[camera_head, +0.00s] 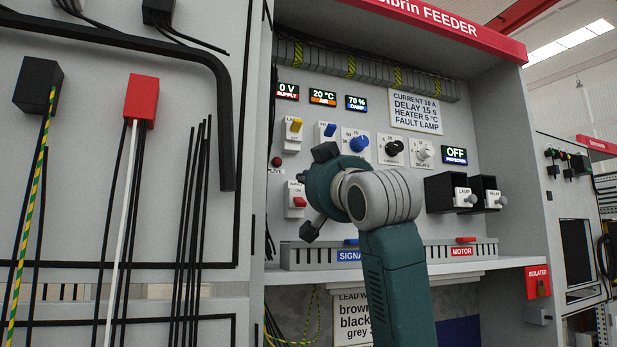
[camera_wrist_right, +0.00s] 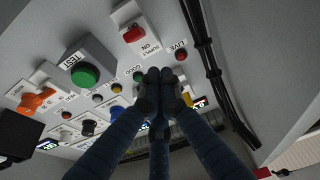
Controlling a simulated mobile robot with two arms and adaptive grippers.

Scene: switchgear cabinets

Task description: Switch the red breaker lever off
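The red breaker lever (camera_head: 299,201) sits on a pale plate marked ON, at the left of the panel in the head view. It also shows near the top of the wrist view, where the red lever (camera_wrist_right: 133,33) is beside the label SUPPLY ON. My right gripper (camera_head: 318,192) is in front of the panel, just right of the lever and apart from it. In the wrist view its fingertips (camera_wrist_right: 160,75) are close together, with nothing seen between them; they look shut. The far side of the gripper is hidden in the head view. My left gripper is not in view.
A yellow lever (camera_head: 296,125), a blue lever (camera_head: 329,130) and several knobs sit above. A red LIVE lamp (camera_head: 276,162) is left of the gripper. A ledge (camera_head: 500,263) with a MOTOR switch (camera_head: 466,240) runs below. A large green TEST button (camera_wrist_right: 84,74) shows in the wrist view.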

